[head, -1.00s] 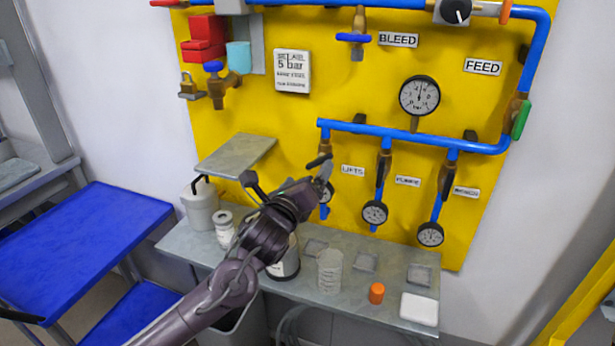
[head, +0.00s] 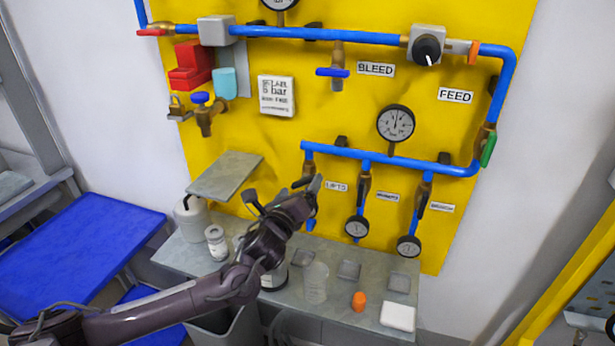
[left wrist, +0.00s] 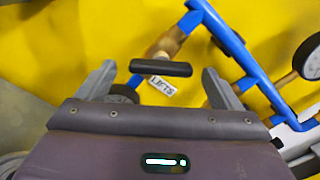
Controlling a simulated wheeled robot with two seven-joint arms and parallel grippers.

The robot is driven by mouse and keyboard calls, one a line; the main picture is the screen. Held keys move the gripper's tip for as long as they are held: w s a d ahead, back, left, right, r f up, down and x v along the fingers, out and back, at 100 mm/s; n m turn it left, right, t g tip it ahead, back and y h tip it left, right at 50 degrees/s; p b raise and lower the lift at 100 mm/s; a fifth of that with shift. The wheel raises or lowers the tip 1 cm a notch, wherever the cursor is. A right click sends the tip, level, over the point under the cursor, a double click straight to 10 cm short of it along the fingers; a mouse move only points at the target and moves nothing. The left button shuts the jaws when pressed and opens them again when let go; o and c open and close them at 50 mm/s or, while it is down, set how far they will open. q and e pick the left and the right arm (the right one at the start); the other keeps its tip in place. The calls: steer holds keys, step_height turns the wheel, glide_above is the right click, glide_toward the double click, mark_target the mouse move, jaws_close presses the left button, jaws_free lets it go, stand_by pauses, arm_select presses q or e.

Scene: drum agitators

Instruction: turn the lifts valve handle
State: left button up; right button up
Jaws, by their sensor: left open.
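The lifts valve handle is a short black bar (left wrist: 160,68) on a brass valve body (left wrist: 168,42) in the left wrist view. It lies crosswise to its blue pipe, just above the LIFTS label (left wrist: 162,86). In the head view the handle (head: 303,182) shows partly beside my left gripper (head: 312,192). My left gripper is open. In the left wrist view its two fingers (left wrist: 157,78) stand on either side of the bar, with a visible gap at each end. How deep the bar sits between them I cannot tell. My right gripper is not in view.
Two similar valves with gauges (head: 356,226) hang to the right. A grey shelf (head: 225,176) juts out left of the gripper.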

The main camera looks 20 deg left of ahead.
mark_target(302, 185)
arm_select(q)
steer(key=shift+w+d+r, duration=0.1)
steer(key=shift+w+r, duration=0.05)
steer(key=shift+w, duration=1)
steer(key=shift+w+p, duration=0.35)
steer(key=shift+w, duration=0.1)
steer(key=c, duration=1)
